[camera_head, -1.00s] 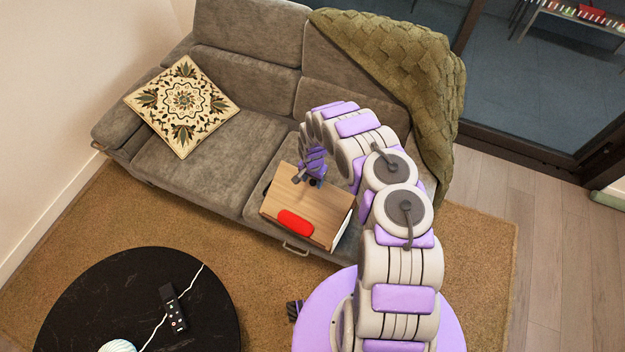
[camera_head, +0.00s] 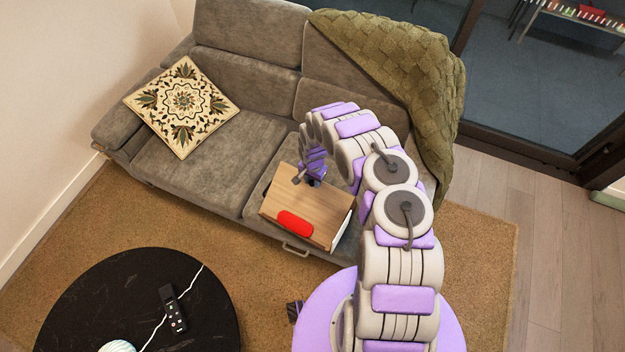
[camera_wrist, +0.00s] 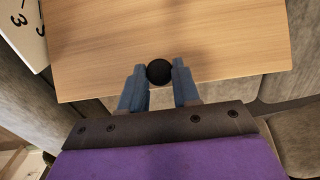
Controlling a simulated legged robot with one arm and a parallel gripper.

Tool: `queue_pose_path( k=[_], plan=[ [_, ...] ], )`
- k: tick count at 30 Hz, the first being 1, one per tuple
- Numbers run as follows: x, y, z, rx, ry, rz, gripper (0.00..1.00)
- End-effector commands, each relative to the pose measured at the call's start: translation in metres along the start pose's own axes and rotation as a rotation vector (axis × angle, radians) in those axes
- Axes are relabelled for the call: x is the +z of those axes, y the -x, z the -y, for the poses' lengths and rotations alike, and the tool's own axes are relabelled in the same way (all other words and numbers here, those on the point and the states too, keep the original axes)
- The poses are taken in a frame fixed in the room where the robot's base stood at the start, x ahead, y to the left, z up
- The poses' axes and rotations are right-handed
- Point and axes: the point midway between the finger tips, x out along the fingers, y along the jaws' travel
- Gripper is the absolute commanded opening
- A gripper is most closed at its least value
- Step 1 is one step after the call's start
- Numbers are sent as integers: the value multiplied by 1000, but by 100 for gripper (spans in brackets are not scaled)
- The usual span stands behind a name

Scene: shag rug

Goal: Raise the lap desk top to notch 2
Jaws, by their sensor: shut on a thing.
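The lap desk top (camera_head: 305,205) is a wooden board on the sofa seat, with a red pad (camera_head: 295,223) on its near edge. It sits tilted, and a white side of the desk shows under its right edge. In the wrist view the board (camera_wrist: 170,40) fills the upper part, with a round black knob (camera_wrist: 159,72) at its edge. My gripper (camera_wrist: 160,76) is shut on the knob, one blue finger on each side. In the head view my gripper (camera_head: 312,180) is at the board's far edge, partly hidden by my arm. A white panel with black numerals, a 3 readable (camera_wrist: 27,22), shows at upper left.
The grey sofa (camera_head: 215,165) carries a patterned cushion (camera_head: 181,107) at left and a green throw (camera_head: 400,75) at right. A round black table (camera_head: 90,300) with a remote (camera_head: 172,308) stands at front left on the brown rug (camera_head: 480,250).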

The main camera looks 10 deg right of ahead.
Motion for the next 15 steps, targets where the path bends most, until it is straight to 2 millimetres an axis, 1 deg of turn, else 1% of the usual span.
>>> queue_pose_path(
  k=[10,15],
  plan=[
    [5,1,0,5,4,-20,0],
    [11,6,0,4,5,-55,0]
  ],
)
